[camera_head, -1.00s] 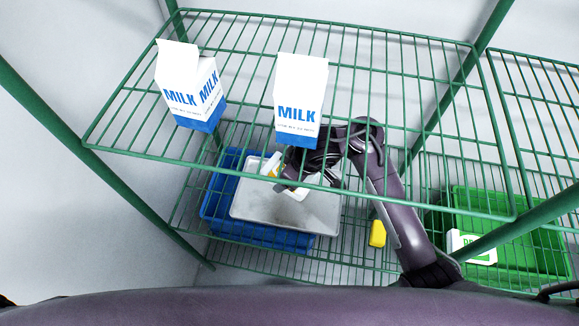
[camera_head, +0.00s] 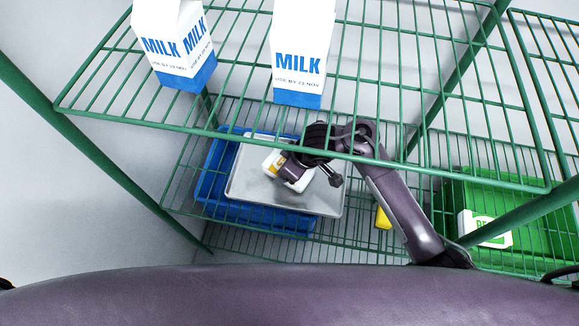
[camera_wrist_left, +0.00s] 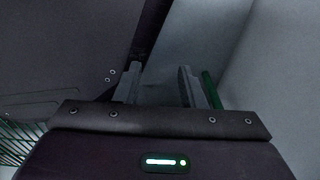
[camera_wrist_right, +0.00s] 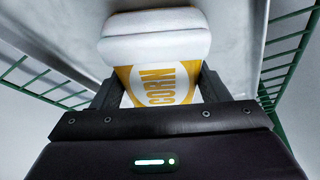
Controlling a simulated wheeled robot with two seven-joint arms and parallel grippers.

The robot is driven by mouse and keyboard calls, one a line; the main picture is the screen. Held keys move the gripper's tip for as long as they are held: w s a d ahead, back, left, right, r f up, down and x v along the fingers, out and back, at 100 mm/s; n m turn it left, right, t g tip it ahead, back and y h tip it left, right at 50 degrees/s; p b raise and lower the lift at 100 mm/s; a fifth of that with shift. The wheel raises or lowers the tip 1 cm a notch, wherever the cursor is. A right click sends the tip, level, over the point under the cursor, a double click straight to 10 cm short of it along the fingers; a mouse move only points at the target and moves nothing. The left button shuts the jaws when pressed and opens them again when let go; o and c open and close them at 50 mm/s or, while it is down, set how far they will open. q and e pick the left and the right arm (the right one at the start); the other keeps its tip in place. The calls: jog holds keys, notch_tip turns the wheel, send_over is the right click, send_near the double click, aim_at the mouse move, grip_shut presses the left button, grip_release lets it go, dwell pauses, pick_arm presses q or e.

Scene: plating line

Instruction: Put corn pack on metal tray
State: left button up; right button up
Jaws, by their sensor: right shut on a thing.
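The corn pack (camera_wrist_right: 160,82) is white with a yellow label reading CORN. My right gripper (camera_wrist_right: 158,92) is shut on it, with a finger on each side. In the head view the corn pack (camera_head: 272,162) shows partly behind my right gripper (camera_head: 288,172), over the metal tray. The metal tray (camera_head: 240,188) is grey and rests on a blue crate (camera_head: 208,190) on the lower shelf. I cannot tell whether the pack touches the tray. My left gripper (camera_wrist_left: 172,88) is open and empty, away from the shelves.
Two milk cartons (camera_head: 172,45) (camera_head: 300,50) stand on the upper green wire shelf (camera_head: 420,160), above my right arm. A yellow item (camera_head: 383,218) lies right of the tray. A green crate (camera_head: 520,215) with a white-and-green pack (camera_head: 485,230) is at the right.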

jog(key=shift+f, duration=0.15)
jog(key=o, duration=1.2)
pick_arm(q)
jog(key=shift+w, duration=0.1)
pick_arm(e)
jog(key=shift+r, duration=0.25)
jog(key=p+v, duration=0.2)
jog(key=v, duration=0.1)
jog(key=shift+r, duration=0.15)
jog(key=p+v, duration=0.3)
jog(key=v, duration=0.1)
jog(key=shift+s+d, duration=0.1)
jog(key=shift+d, duration=0.05)
pick_arm(q)
jog(key=s+r, duration=0.3)
jog(key=s, duration=0.1)
jog(key=shift+s+a, duration=0.1)
jog(key=shift+a, duration=0.25)
